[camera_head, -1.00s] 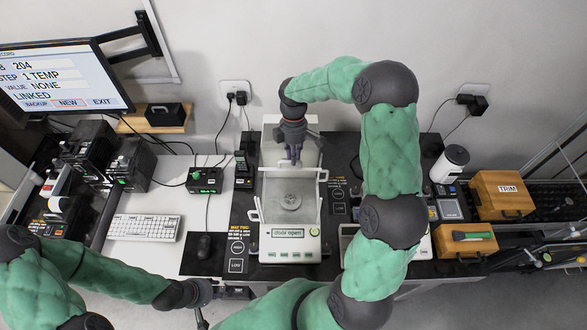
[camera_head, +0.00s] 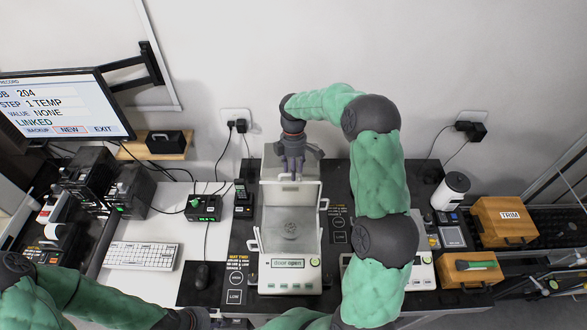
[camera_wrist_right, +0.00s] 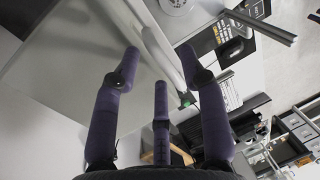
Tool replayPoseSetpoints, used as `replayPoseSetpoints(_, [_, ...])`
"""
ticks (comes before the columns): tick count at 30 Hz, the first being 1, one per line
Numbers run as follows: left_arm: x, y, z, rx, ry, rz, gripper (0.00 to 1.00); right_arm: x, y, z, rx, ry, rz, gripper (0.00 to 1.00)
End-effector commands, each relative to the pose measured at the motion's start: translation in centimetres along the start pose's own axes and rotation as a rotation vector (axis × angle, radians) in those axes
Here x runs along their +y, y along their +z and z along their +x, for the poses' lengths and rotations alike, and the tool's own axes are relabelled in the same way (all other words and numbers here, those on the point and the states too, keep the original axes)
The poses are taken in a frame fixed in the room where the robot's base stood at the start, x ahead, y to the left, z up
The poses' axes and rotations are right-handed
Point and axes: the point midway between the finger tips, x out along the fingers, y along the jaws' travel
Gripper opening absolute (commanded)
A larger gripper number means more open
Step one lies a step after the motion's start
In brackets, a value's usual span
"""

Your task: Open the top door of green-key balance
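The green-key balance (camera_head: 290,286) stands in the middle of the dark table in the head view, with green keys and a display reading "door open". Its round pan (camera_head: 290,228) shows inside the chamber. A pale handle (camera_head: 289,178) shows at the chamber's upper rear edge; whether clear glass covers the top is hard to tell. My right gripper (camera_head: 291,172) points down over the balance's rear, close to that handle. In the right wrist view its fingers (camera_wrist_right: 160,80) are spread with nothing between them. My left gripper (camera_head: 196,318) is at the bottom edge, mostly cut off.
A second balance (camera_head: 424,272) stands right of it, partly behind my right arm. Wooden boxes (camera_head: 505,222) are further right. A keyboard (camera_head: 141,256), mouse (camera_head: 201,275) and small green-display device (camera_head: 203,207) lie left. The wall is close behind the table.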

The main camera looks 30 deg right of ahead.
Motion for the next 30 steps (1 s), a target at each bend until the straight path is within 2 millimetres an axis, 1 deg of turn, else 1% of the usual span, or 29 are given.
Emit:
replayPoseSetpoints(7, [0.0, 0.0, 0.0, 0.000, 0.000, 0.000, 0.40, 0.0, 0.0, 0.0, 0.000, 0.000, 0.000, 0.44])
replayPoseSetpoints(11, [0.0, 0.0, 0.0, 0.000, 0.000, 0.000, 0.40, 0.0, 0.0, -0.7, 0.000, 0.001, 0.000, 0.44])
replayPoseSetpoints(14, [0.0, 0.0, 0.0, 0.000, 0.000, 0.000, 0.40, 0.1, 0.0, -2.0, 0.000, 0.002, 0.000, 0.44])
replayPoseSetpoints(24, [0.0, 0.0, 0.0, 0.000, 0.000, 0.000, 0.40, 0.1, -0.1, -8.7, 0.001, 0.003, -0.001, 0.44])
replayPoseSetpoints(30, [0.0, 0.0, 0.0, 0.000, 0.000, 0.000, 0.40, 0.1, 0.0, -11.2, 0.000, 0.001, 0.000, 0.44])
